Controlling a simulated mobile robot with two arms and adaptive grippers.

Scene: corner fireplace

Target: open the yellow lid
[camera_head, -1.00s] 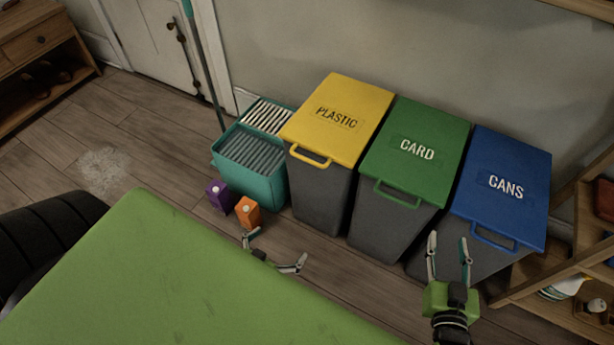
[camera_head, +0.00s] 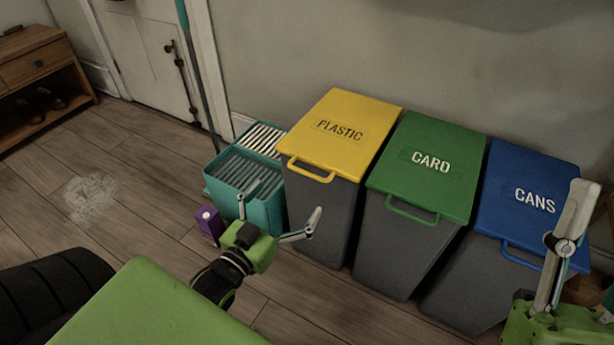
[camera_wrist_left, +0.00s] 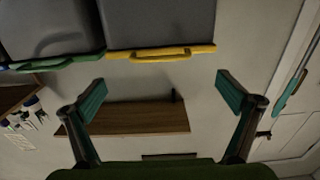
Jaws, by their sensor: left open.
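The yellow lid (camera_head: 345,128), marked PLASTIC, lies shut on a dark grey bin (camera_head: 320,212). Its yellow loop handle (camera_head: 311,171) sticks out at the front edge. My left gripper (camera_head: 281,203) is open and empty, in front of this bin and lower than the handle in the picture. In the left wrist view the yellow handle (camera_wrist_left: 160,54) shows beyond the open fingers (camera_wrist_left: 162,92), apart from them. My right gripper (camera_head: 563,250) is at the right edge, in front of the blue lid. It is seen side-on, so its opening is unclear.
The green CARD lid (camera_head: 431,163) and blue CANS lid (camera_head: 525,195) are shut on bins to the right. A teal crate (camera_head: 265,212) stands left of the yellow-lidded bin. A purple box (camera_head: 209,226) is on the floor. Open floor (camera_head: 130,215) lies to the left.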

